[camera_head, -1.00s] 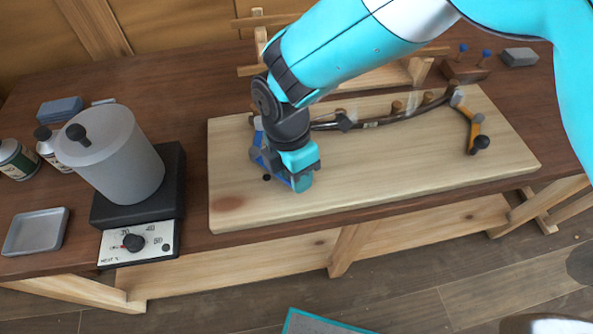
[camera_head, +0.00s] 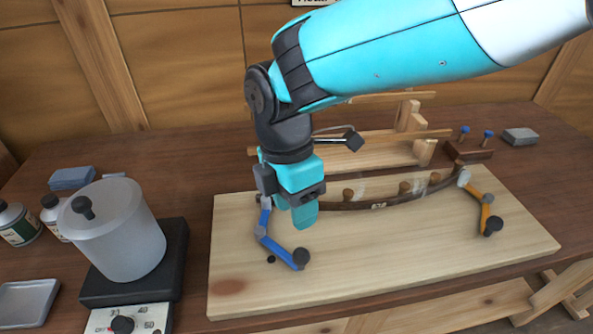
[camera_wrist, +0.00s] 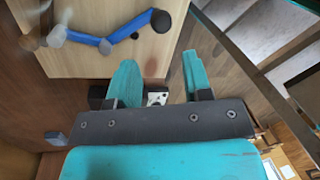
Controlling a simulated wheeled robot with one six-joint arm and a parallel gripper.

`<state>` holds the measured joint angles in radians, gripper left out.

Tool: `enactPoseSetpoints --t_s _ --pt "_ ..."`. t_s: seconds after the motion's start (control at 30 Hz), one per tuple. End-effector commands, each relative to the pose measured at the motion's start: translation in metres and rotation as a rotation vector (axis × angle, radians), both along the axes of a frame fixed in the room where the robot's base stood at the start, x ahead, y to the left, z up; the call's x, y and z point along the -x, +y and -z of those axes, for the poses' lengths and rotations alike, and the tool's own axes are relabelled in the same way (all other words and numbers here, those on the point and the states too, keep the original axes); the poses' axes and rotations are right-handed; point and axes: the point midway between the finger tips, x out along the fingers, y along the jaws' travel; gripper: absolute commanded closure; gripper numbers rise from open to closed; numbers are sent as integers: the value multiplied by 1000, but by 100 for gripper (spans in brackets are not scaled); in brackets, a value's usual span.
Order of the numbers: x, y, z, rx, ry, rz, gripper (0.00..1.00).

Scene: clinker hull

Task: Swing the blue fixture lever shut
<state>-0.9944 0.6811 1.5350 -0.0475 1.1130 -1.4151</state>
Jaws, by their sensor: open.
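The blue fixture lever (camera_head: 276,246) is at the left part of the pale wooden board (camera_head: 350,268). It is bent, with a grey pivot and a black knob (camera_head: 302,257) at its near end. In the wrist view the blue lever (camera_wrist: 85,39) and its black knob (camera_wrist: 161,20) lie at upper left, apart from the fingers. My gripper (camera_head: 304,214) is above the board, just behind the knob in the head picture, open and empty. Its two teal fingers (camera_wrist: 161,80) also show in the wrist view. My gripper hides part of the dark curved strip's left end.
The dark curved strip (camera_head: 380,205) lies along wooden pegs on the board. An orange lever (camera_head: 483,201) with a black knob is at its right end. A grey pot (camera_head: 118,235) on a black heater (camera_head: 170,262) stands left. A wooden rack (camera_head: 375,152) stands behind. The board's front is clear.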

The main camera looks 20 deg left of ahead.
Motion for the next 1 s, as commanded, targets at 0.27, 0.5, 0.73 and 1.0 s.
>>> enactPoseSetpoints --t_s 0.27,0.5,0.73,1.0 --pt "-6 7 -46 -3 -1 -1 54" --pt "-7 8 -55 0 0 -1 54" --pt "-8 7 -56 -1 -1 6 54" --pt "-26 -89 -92 -70 -37 472 54"
